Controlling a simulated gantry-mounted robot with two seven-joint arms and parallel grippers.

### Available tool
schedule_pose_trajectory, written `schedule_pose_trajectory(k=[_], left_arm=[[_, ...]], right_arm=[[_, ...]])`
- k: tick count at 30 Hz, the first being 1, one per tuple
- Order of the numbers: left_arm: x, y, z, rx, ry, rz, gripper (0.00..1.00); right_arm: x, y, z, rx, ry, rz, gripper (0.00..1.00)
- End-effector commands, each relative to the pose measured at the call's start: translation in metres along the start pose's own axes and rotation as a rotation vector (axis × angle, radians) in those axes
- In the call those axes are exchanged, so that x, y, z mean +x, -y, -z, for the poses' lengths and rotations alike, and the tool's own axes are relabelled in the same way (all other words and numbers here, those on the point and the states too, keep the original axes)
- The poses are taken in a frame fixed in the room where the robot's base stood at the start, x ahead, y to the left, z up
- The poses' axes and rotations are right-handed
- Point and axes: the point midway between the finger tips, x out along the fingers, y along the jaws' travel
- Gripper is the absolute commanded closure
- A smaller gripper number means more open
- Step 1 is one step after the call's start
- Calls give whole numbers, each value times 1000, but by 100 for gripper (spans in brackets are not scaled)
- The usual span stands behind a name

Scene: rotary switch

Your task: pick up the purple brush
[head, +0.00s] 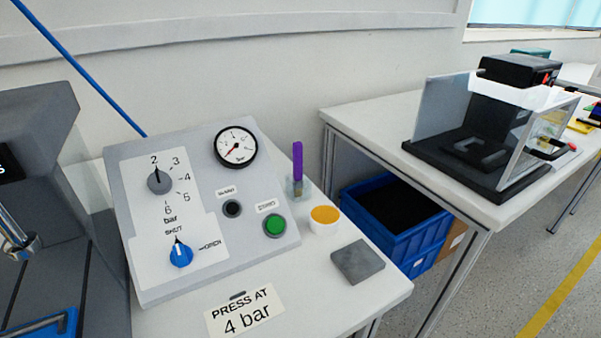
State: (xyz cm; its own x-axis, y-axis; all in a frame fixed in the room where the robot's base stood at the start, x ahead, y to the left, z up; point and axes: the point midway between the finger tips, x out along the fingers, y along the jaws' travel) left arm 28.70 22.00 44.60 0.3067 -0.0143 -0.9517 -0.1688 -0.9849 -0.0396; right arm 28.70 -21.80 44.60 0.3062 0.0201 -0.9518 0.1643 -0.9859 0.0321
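The purple brush (298,160) stands upright, its lower end in a small clear glass (306,188) on the white table. It is just right of the grey control panel (262,180), behind the white cup with orange contents (324,215). The brush's lower end is partly seen through the glass. Neither gripper can be made out in the head view.
The sloped panel with gauge (236,147), knobs and green button (275,225) stands left of the brush. A grey block (357,262) lies at the table's right front. A blue crate (390,225) is under the second table (380,120). A dark machine (35,190) stands left.

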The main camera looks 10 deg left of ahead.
Motion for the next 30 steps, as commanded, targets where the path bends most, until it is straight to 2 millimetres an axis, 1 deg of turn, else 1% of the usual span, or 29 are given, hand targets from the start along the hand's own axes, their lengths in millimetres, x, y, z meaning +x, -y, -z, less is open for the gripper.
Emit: schedule_pose_trajectory(k=[11, 12, 17, 30], left_arm=[[0, -1, 0, -4, 0, -3, 28], [0, -2, 0, -5, 0, -5, 31], [0, -3, 0, -11, -1, -9, 55], [-1, -1, 0, -4, 2, -4, 55]], right_arm=[[0, 1, 0, 2, 0, 2, 57], [0, 1, 0, 2, 0, 2, 57], [0, 0, 0, 1, 1, 1, 57], [-1, -1, 0, -6, 1, -4, 57]])
